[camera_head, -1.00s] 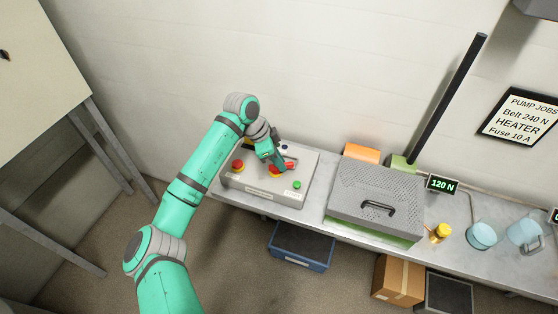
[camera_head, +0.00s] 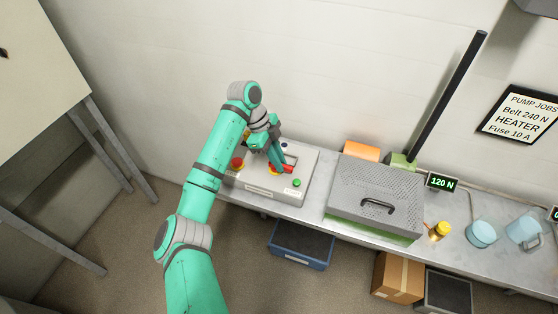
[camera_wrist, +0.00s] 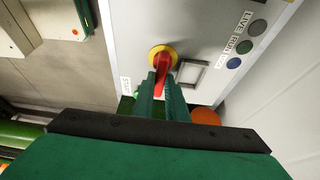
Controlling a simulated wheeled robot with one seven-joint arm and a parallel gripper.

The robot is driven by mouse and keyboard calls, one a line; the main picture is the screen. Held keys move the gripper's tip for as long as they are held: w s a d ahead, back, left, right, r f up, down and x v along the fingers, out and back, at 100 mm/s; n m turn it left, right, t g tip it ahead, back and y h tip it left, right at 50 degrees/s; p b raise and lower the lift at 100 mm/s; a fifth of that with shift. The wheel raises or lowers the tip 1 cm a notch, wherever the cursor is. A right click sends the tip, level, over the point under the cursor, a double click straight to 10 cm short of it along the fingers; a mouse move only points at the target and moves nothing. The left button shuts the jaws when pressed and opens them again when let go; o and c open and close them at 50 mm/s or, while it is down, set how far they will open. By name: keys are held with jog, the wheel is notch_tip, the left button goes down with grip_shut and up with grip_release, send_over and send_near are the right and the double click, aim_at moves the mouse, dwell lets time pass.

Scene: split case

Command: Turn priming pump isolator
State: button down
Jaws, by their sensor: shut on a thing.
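The isolator is a red handle (camera_head: 288,169) on a round yellow base (camera_head: 271,171), on the grey control box (camera_head: 262,188). In the wrist view the red handle (camera_wrist: 160,59) stands over its yellow base (camera_wrist: 153,52), and its outer part lies between my fingers. My gripper (camera_head: 282,166) is shut on the handle; in the wrist view its green fingers (camera_wrist: 162,80) are on either side of it. The fingers and arm hide part of the handle and panel in the head view.
A red button (camera_head: 238,162) is left on the box and a green button (camera_head: 297,183) lies front right. Lamps (camera_wrist: 245,47) and a square window (camera_wrist: 189,73) show beside the handle. A grey perforated cover (camera_head: 375,190) stands to the right on the bench.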

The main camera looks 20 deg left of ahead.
dwell(0.3)
jog(key=c, duration=1.8)
grip_release()
jog(key=shift+o, duration=0.2)
jog(key=v, duration=1)
jog(key=shift+r, duration=0.4)
jog(key=shift+a, duration=0.1)
